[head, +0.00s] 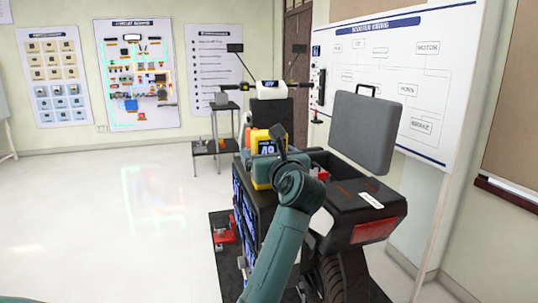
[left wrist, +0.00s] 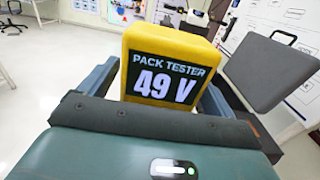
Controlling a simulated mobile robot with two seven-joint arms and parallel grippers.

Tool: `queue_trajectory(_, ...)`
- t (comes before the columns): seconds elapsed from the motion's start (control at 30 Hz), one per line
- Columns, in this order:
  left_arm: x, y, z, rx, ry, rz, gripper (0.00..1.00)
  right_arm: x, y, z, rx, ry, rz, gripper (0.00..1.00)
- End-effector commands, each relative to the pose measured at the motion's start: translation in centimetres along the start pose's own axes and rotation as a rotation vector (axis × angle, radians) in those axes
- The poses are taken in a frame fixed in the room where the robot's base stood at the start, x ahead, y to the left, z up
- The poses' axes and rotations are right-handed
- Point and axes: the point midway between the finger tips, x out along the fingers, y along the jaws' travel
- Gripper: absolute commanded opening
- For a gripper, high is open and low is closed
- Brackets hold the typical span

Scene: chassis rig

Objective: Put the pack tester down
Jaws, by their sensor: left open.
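My left gripper (left wrist: 158,90) is open, with one finger on each side of the tester. In the head view my left gripper (head: 265,160) is partly hidden by its own wrist. Whether the fingers touch the tester, and what its base rests on, is hidden. My right gripper is not in view.
The motorcycle-like rig (head: 350,208) has a raised grey seat (head: 364,130) to the right of the gripper. Handlebars (head: 268,88) and mirrors stand behind. A small dark stand (head: 216,147) is at the back. The pale floor (head: 120,215) to the left is clear.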

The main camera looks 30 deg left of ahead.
Motion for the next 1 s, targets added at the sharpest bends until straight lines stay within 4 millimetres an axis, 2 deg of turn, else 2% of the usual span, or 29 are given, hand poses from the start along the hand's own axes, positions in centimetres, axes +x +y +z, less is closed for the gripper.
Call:
queue_trajectory(0.07,0.0,0.0,0.6,0.000,-0.002,0.000,0.90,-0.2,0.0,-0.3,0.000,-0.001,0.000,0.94)
queue_trajectory(0.17,-1.1,-0.1,0.1,-0.002,0.002,-0.003,0.90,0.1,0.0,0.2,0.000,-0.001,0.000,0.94)
queue_trajectory(0.33,-4.6,-0.1,0.0,-0.005,0.002,-0.005,0.90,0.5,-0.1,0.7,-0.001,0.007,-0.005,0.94)
queue_trajectory(0.5,-8.3,-0.1,0.0,-0.005,0.003,-0.004,0.90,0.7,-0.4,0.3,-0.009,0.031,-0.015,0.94)
queue_trajectory(0.63,-10.4,-0.1,0.1,-0.003,0.002,-0.003,0.90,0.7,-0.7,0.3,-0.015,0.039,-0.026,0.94)
queue_trajectory(0.8,-11.8,0.0,0.2,-0.001,0.001,-0.001,0.90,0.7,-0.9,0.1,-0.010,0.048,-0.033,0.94)
queue_trajectory(1.0,-12.1,0.0,0.4,-0.001,0.000,0.000,0.90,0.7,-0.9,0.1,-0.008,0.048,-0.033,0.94)
